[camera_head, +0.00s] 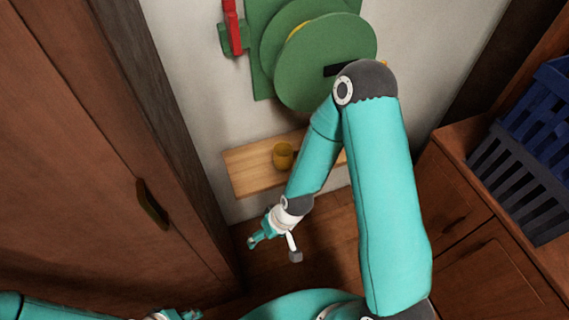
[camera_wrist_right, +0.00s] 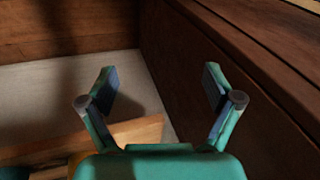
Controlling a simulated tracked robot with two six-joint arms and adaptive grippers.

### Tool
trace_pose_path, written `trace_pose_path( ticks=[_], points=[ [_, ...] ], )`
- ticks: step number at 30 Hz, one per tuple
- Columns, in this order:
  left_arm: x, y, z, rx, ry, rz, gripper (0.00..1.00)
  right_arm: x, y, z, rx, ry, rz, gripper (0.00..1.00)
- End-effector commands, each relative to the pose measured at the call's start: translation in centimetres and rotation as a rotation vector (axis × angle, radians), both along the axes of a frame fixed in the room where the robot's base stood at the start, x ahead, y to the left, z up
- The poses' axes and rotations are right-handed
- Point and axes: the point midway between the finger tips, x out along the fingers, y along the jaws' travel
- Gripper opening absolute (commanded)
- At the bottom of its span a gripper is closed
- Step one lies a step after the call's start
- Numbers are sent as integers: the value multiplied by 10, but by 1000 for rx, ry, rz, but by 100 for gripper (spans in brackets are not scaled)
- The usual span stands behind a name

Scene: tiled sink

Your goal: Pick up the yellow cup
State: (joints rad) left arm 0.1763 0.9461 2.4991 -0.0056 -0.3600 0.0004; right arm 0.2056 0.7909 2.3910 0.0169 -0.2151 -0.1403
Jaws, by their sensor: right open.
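The yellow cup (camera_head: 283,156) stands on a light wooden shelf (camera_head: 246,177) against the wall in the head view. My right arm passes just to the right of it. My right gripper (camera_head: 273,247) is open and empty, below the shelf and nearer to me than the cup. In the right wrist view the same gripper (camera_wrist_right: 158,90) has its fingers wide apart with nothing between them. A bit of yellow shows at the lower left there, mostly hidden by the gripper body. My left gripper (camera_head: 182,315) is only partly in view at the bottom edge, and its fingers are unclear.
A large green reel (camera_head: 318,60) is mounted on the wall above the shelf, with a red handle (camera_head: 233,28) to its left. A brown cabinet (camera_head: 90,180) stands close on the left. Drawers (camera_head: 480,240) and a dark blue crate (camera_head: 520,180) are on the right.

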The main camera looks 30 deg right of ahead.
Motion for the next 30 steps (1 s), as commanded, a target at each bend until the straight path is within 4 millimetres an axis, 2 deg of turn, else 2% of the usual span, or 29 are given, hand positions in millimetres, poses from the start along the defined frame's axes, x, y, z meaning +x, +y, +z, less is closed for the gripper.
trace_pose_path(
  ticks=[1, 3, 5, 6, 9, 12, 15, 18, 23, 30],
  points=[
    [0, 0, -24, 0, 1, 0, 40, 30, -23, -3, -25, -67, 3, 95],
    [0, 0, -41, 0, 1, 1, 40, 64, -56, 11, -63, -145, 27, 95],
    [0, 0, -56, 0, 1, 0, 40, 88, -86, 29, -97, -213, 49, 95],
    [0, 0, -65, 0, 1, 0, 40, 100, -107, 42, -130, -250, 64, 95],
    [0, 0, -83, 0, 1, 0, 40, 120, -152, 79, -202, -335, 105, 95],
    [0, 0, -95, 0, 0, 0, 40, 126, -184, 112, -257, -394, 137, 95],
    [0, 0, -100, 0, 0, 0, 40, 128, -202, 133, -291, -425, 160, 95],
    [0, 0, -101, 0, 0, 0, 40, 132, -207, 136, -303, -435, 171, 95],
    [0, 0, -100, 0, 0, 0, 40, 145, -204, 113, -301, -432, 176, 95],
    [0, 0, -100, 0, 0, 0, 40, 173, -200, 70, -302, -432, 175, 95]
  ],
)
